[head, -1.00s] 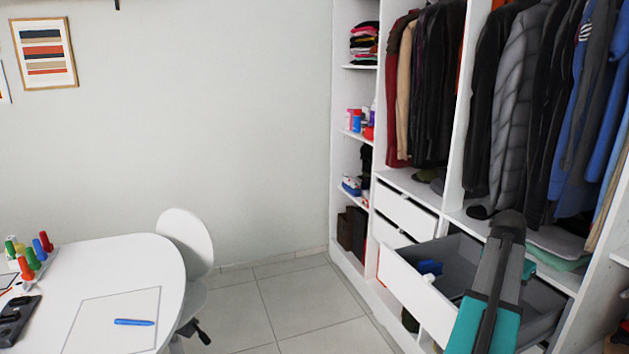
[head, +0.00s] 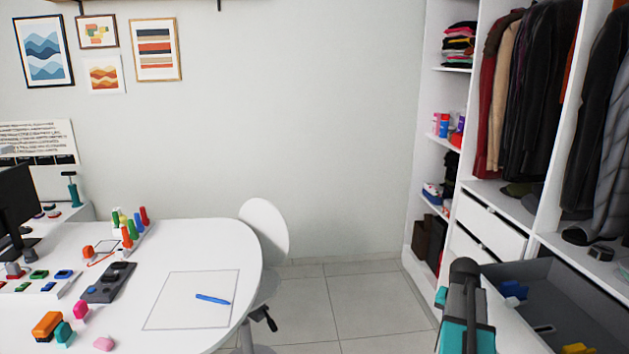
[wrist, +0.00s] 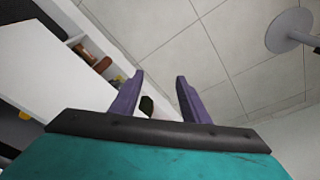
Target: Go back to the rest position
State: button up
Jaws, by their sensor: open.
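My gripper (wrist: 160,95) shows in the wrist view as two purple fingers, spread apart with nothing held between them. It points down toward the tiled floor (wrist: 215,45), beside the white wardrobe. In the head view my grey and teal arm stands at the lower right, in front of the open drawer (head: 560,268); the fingers cannot be made out there. The drawer holds a blue item (head: 514,289) and a yellow item (head: 578,348).
A white table (head: 215,258) with a blue pen (head: 212,299) and several small coloured objects fills the lower left. A white chair (head: 264,230) stands beside it. Tiled floor (head: 350,295) is clear between chair and wardrobe. Clothes (head: 540,90) hang at right.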

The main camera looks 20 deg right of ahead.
jog(key=w+a+f+n, duration=0.2)
jog(key=w+a+f, duration=0.1)
jog(key=a, duration=0.4)
jog(key=w+a+f+n, duration=0.1)
jog(key=w+a+f, duration=0.25)
jog(key=a, duration=0.35)
jog(key=a+f+n+y, duration=0.1)
jog(key=a+f+n, duration=0.25)
jog(key=a, duration=0.75)
jog(key=a+f+n, duration=0.2)
jog(key=a+f, duration=0.3)
jog(key=a, duration=0.7)
jog(key=a+f+n+y, duration=0.1)
jog(key=a+f+n, duration=0.25)
jog(key=a, duration=0.75)
jog(key=s+f+g+b, duration=0.6)
jog(key=s+f+b, duration=0.4)
jog(key=s+f, duration=1.7)
jog(key=shift+a+f+g, duration=0.2)
jog(key=shift+f+g, duration=0.1)
jog(key=shift+f, duration=0.3)
jog(key=shift+c, duration=1.3)
